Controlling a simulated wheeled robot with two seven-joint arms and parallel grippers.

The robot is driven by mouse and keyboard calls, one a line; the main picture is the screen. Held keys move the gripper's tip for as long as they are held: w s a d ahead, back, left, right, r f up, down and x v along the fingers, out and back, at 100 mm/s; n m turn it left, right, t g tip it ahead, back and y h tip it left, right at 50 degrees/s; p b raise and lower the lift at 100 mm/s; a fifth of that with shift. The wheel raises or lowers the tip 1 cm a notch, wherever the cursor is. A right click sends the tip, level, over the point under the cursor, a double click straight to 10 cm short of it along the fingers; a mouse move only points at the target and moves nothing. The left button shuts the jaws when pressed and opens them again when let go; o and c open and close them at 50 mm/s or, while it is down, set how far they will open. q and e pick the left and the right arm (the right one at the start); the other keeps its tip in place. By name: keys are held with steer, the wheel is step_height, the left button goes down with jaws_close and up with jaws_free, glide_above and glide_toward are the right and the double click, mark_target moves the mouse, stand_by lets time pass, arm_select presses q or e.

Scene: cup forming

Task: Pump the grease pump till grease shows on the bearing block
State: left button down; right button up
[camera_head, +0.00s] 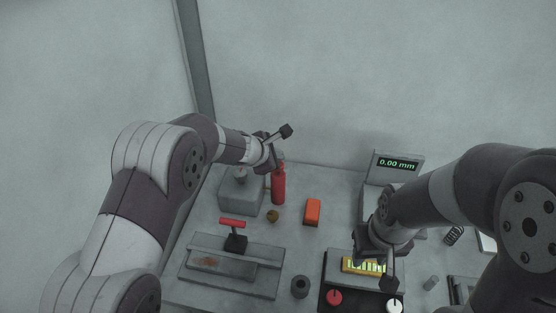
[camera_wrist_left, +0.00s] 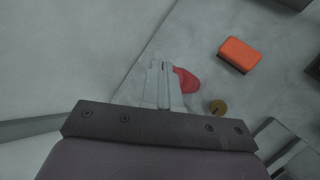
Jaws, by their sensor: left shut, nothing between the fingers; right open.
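A red upright cylinder (camera_head: 278,188), which may be the grease pump, stands beside a grey block (camera_head: 240,195) with a small round part on top. I cannot tell for sure whether that block is the bearing block, and I see no clear grease on it. My left gripper (camera_head: 276,163) is shut and empty, close to the top of the red cylinder. In the left wrist view the shut fingers (camera_wrist_left: 164,68) overlap the red cylinder (camera_wrist_left: 186,80); contact is unclear. My right gripper (camera_head: 382,262) is over a dark panel, its fingers partly hidden.
An orange block (camera_head: 312,212) and a small brown round piece (camera_head: 273,216) lie nearby. A red-handled tool (camera_head: 232,223) stands on a grey plate (camera_head: 262,285). A display (camera_head: 397,164) reads 0.00 mm.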

arm_select(q)
steer(key=shift+r, duration=0.2)
step_height(320, 180, up, 5)
steer(key=p, duration=0.4)
stand_by(0.9)
steer(key=s+a+f+m+g, duration=0.1)
steer(key=s+f+m+g, duration=0.1)
steer(key=s+f+m, duration=0.3)
steer(key=s+a+r+m+g+y, duration=0.2)
steer(key=s+a+m, duration=0.5)
steer(key=s, duration=0.5)
steer(key=s+a+r+m+g+y, duration=0.2)
steer(key=s+a+m, duration=0.6)
steer(key=s, duration=0.4)
steer(key=shift+s+a+r+y, duration=0.25)
steer(key=shift+a+r+y, duration=0.45)
steer(key=shift+a+r, duration=0.2)
